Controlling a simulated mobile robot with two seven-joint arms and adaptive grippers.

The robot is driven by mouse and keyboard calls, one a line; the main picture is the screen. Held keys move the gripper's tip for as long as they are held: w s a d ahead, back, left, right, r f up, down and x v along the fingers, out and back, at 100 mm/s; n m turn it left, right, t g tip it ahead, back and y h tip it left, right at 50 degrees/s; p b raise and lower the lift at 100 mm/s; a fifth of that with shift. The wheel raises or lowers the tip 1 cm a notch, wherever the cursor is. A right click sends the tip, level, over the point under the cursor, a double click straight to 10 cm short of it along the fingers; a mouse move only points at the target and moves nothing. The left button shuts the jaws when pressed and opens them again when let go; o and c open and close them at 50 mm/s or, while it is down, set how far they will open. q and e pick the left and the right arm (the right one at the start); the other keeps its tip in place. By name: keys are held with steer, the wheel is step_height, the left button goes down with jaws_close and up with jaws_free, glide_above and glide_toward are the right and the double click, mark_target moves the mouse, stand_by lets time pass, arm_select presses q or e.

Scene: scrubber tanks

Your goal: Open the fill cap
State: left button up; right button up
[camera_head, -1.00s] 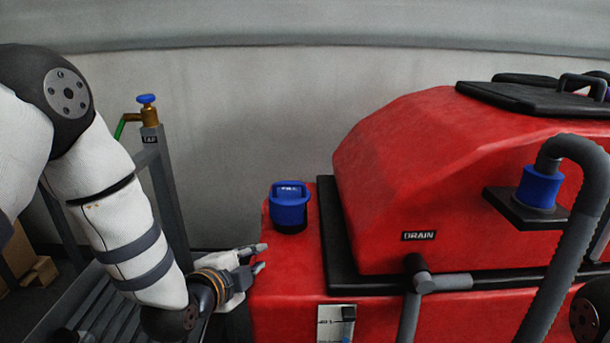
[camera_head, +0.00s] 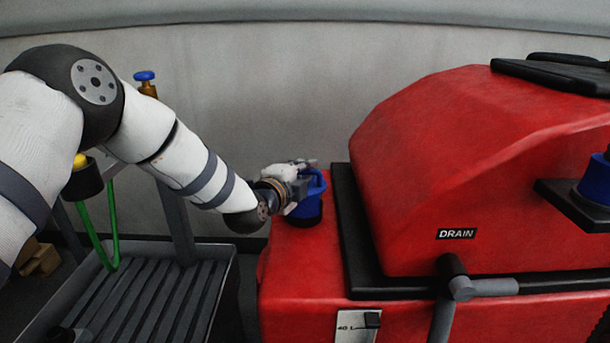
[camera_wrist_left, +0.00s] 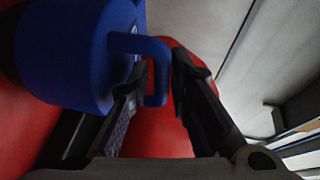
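The blue fill cap (camera_head: 306,210) sits on the left top of the red tank (camera_head: 290,262), with a loop handle (camera_head: 319,181) standing up from it. In the left wrist view the cap (camera_wrist_left: 68,50) fills the upper left, and its handle (camera_wrist_left: 157,62) reaches between the fingers. My left gripper (camera_head: 308,181) is at the cap. My right gripper is not in view.
A slatted grey cart (camera_head: 150,300) with a green hose (camera_head: 113,230) and blue-topped tap (camera_head: 145,76) is at left. A plain wall is behind.

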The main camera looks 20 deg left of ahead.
arm_select(q)
steer(key=shift+w, duration=0.1)
steer(key=shift+c, duration=0.6)
jaws_close()
steer(key=shift+r, duration=0.1)
